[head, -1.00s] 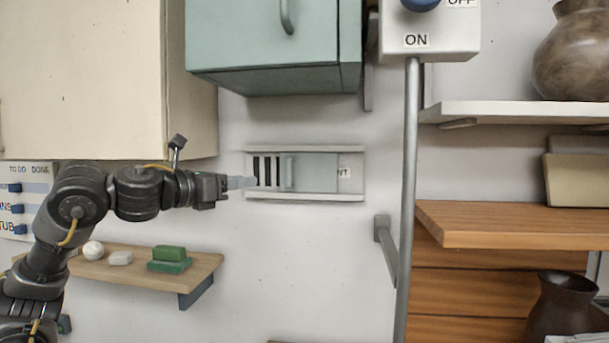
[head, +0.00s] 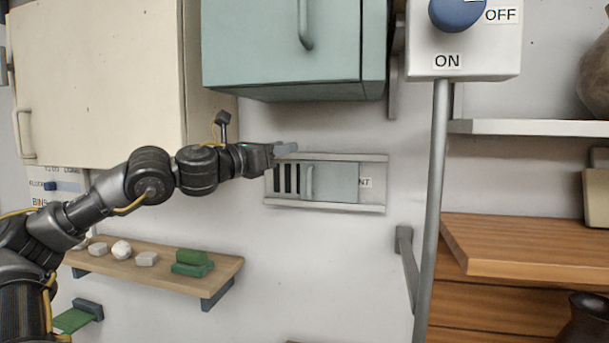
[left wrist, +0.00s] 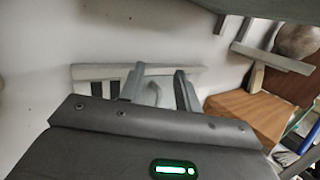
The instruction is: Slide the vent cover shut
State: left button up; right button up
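The vent (head: 325,208) is a pale frame with rails on the wall. Its grey sliding cover (head: 335,184) sits toward the right and has an upright handle (head: 308,182) at its left edge. Dark slots (head: 285,180) show uncovered at the left. My left gripper (head: 286,149) is at the vent's upper left corner, in front of the top rail or just above it; contact cannot be told. In the left wrist view its two fingers (left wrist: 158,88) are apart with nothing held, and the vent (left wrist: 92,73) shows behind them. My right gripper is not in view.
A teal cabinet (head: 285,50) hangs above the vent, and a cream cabinet (head: 95,80) stands at upper left. A grey pole (head: 432,200) under an ON/OFF switch box (head: 465,55) is to the right. A small shelf (head: 150,268) with stones and green blocks is below left.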

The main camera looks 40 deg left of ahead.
pick_arm(q)
jog(key=shift+n+t, duration=0.3)
jog(key=shift+t, duration=0.3)
jog(key=r, duration=0.1)
jog(key=s+r, duration=0.1)
jog(key=r, duration=0.1)
jog(key=s+r, duration=0.1)
jog(key=r, duration=0.1)
jog(key=shift+a, duration=0.2)
jog(key=shift+w+a+f, duration=0.15)
jog(key=shift+w+a, duration=0.15)
jog(key=shift+w, duration=0.05)
jog(key=shift+c, duration=0.2)
jog(key=shift+s+d, duration=0.15)
jog(key=shift+d, duration=0.05)
grip_shut()
jog(key=shift+a, duration=0.1)
jog(key=shift+o, duration=0.2)
grip_release()
